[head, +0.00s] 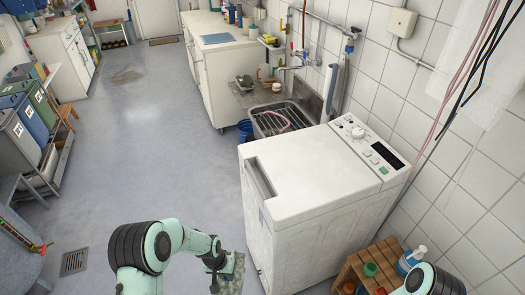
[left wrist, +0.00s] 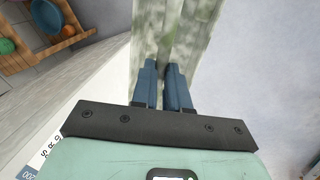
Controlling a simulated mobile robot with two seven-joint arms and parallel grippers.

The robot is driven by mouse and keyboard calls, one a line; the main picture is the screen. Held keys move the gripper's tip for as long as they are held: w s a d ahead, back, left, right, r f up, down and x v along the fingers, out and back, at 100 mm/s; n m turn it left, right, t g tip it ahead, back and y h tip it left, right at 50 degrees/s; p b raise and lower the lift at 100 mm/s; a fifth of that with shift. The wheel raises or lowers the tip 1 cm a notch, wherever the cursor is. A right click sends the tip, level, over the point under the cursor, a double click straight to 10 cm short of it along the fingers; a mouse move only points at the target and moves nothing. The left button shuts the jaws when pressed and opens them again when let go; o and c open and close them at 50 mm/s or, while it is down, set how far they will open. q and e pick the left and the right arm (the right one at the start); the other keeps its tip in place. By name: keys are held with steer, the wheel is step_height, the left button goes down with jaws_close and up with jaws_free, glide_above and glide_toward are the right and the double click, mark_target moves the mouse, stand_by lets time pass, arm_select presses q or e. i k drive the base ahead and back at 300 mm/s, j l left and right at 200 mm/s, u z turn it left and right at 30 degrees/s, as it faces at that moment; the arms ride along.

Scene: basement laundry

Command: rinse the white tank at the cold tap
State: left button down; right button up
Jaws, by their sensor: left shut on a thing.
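My left gripper (head: 222,272) is low in front of the white washing machine, at the bottom of the head view. In the left wrist view its two blue fingers (left wrist: 164,72) are shut on a pale, mottled grey-green thing (left wrist: 192,32). That thing also shows in part in the head view (head: 236,274); it may be the white tank under grime, but its full shape is cut off. A tap (head: 288,69) stands on the wall over the sink (head: 272,122), beyond the washing machine. A pink hose lies in the sink. My right gripper is out of view.
The washing machine (head: 310,165) stands between my left gripper and the sink. A wooden crate-like stand (head: 362,262) with bottles is at the lower right. A blue bucket (head: 245,130) is by the sink. The floor (head: 150,160) left of the machine is clear.

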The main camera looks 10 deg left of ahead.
mark_target(305, 63)
steer(key=j+u, duration=0.25)
steer(key=k+j+u, duration=0.1)
steer(key=j+u, duration=0.2)
steer(key=i+j+u, duration=0.1)
steer(key=j+u, duration=0.35)
steer(key=i+j+u, duration=0.15)
steer(key=u, duration=0.25)
steer(key=i+j, duration=0.1)
steer(key=i, duration=0.25)
steer(key=i+j, duration=0.1)
steer(key=i, duration=0.25)
steer(key=i+z, duration=0.4)
steer(key=i, duration=0.65)
steer(key=i+z, duration=0.15)
steer(key=i, duration=0.4)
steer(key=i+j+z, duration=0.15)
steer(key=i, duration=0.4)
steer(key=i+z, duration=0.4)
steer(key=i+j+z, duration=0.15)
steer(key=i+z, duration=0.4)
steer(key=z, duration=0.3)
steer(key=i+z, duration=0.2)
steer(key=z, duration=0.25)
steer(key=i+j+z, duration=0.15)
steer(key=z, duration=0.3)
steer(key=i+j+z, duration=0.1)
steer(key=z, duration=0.35)
steer(key=i+j+z, duration=0.1)
steer(key=j+z, duration=0.15)
steer(key=z, duration=0.2)
